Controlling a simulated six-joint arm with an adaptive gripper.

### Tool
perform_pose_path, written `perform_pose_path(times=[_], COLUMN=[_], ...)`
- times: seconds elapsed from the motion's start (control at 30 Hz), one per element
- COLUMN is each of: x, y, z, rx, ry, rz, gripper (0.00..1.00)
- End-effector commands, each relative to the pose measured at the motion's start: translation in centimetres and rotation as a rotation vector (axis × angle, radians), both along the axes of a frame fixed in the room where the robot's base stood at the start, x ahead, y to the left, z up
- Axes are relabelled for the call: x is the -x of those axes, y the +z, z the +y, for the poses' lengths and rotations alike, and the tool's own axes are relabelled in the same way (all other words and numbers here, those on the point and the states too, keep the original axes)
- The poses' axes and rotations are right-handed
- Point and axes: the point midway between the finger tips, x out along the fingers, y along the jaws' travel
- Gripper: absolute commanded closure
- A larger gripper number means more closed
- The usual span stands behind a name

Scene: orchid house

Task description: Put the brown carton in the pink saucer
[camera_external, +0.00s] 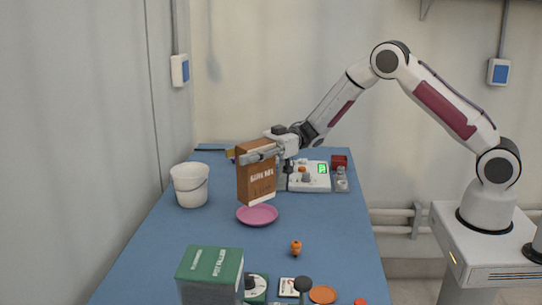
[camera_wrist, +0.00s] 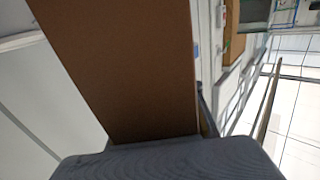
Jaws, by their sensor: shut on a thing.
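The brown carton (camera_external: 256,184) is upright with white lettering on its front and a pale band at its bottom. My gripper (camera_external: 262,153) is shut on its upper part. The carton also fills much of the wrist view (camera_wrist: 125,65), close to the camera. The pink saucer (camera_external: 257,215) lies on the blue table, just below the carton in the external view. The carton's lower edge looks to be above the saucer's far side, apart from it; the exact height is hard to tell. I see nothing on the saucer's visible surface.
A white bucket (camera_external: 190,185) stands left of the saucer. A scale with a green display (camera_external: 309,176) and a red box (camera_external: 339,162) are behind right. A green box (camera_external: 211,270), an orange figure (camera_external: 296,248) and an orange disc (camera_external: 322,295) are in front. Blue table (camera_external: 170,240) is clear at left.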

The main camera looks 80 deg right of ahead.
Motion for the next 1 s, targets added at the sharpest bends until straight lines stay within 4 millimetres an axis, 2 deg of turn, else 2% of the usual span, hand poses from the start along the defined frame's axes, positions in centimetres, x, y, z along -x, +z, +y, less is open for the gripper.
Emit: perform_pose_path(times=[0.37, 0.77, 1.0], x=[0.0, 0.0, 0.0], y=[-0.1, -3.4, -3.7], z=[0.0, 0.0, 0.0], rx=[0.000, -0.002, -0.001], ry=[0.000, 0.000, 0.000], rz=[-0.003, -0.002, -0.004], gripper=[1.00, 1.00, 1.00])
